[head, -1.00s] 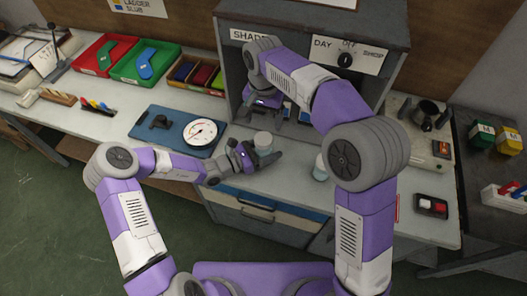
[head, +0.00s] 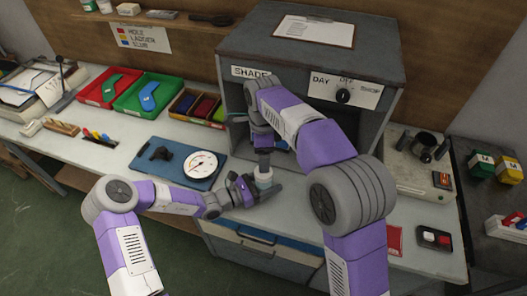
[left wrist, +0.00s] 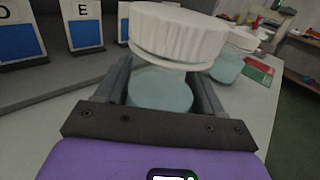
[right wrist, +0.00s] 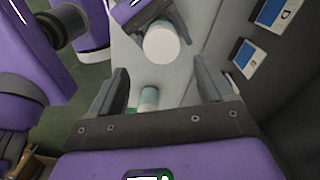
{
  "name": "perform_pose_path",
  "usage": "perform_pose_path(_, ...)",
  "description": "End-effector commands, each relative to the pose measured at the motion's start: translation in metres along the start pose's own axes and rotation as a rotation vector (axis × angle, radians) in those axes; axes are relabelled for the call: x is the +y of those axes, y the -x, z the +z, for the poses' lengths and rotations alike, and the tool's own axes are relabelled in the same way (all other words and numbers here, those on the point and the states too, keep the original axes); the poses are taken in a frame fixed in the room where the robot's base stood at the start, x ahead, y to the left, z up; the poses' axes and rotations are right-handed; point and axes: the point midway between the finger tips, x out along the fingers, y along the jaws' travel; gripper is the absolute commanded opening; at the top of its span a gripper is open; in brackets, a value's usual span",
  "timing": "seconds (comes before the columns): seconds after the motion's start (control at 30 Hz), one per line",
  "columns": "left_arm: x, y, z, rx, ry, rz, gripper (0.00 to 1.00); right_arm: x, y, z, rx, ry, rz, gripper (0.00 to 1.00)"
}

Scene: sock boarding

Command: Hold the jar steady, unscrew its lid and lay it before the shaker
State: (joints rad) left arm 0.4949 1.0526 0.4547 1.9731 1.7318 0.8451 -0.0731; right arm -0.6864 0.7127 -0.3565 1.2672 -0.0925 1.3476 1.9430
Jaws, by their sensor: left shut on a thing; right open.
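The jar has a pale teal body (left wrist: 160,90) and a ribbed white lid (left wrist: 180,32), which sits on top. My left gripper (head: 258,186) is shut around the jar's body, below the lid, at the counter's front. My right gripper (right wrist: 162,82) is open, pointing down above the jar. The lid lies ahead of its fingers in the right wrist view (right wrist: 160,43), not gripped. A second teal container with a white top (left wrist: 230,62) stands apart on the counter; it may be the shaker. In the head view my right arm hides it.
A grey cabinet (head: 300,42) stands behind the jar, with cards with blue squares (left wrist: 85,27) inside. A blue board with a dial gauge (head: 201,164) lies to the left. Red (head: 108,88) and green trays stand farther back. A hot plate (head: 420,172) is at right.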

Motion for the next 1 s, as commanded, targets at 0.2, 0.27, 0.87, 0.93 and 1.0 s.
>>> perform_pose_path(0.2, 0.000, 0.000, 0.000, 0.000, 0.000, 0.000, 0.00, 0.000, 0.002, 0.001, -0.001, -0.422, -0.006, 0.80)
perform_pose_path(0.27, 0.000, 0.000, 0.000, 0.000, 0.000, 0.000, 0.00, -0.001, 0.002, 0.000, -0.003, -0.517, -0.008, 0.80)
perform_pose_path(0.87, 0.000, 0.000, 0.000, 0.000, 0.000, 0.000, 0.00, -0.001, -0.038, 0.000, -0.006, -0.760, -0.009, 0.80)
perform_pose_path(0.93, 0.000, 0.000, 0.000, 0.000, 0.000, 0.000, 0.00, -0.001, -0.049, 0.000, -0.007, -0.760, -0.009, 0.80)
perform_pose_path(1.0, 0.000, 0.000, 0.000, 0.000, 0.000, 0.000, 0.00, -0.002, -0.058, 0.000, -0.007, -0.760, -0.009, 0.80)
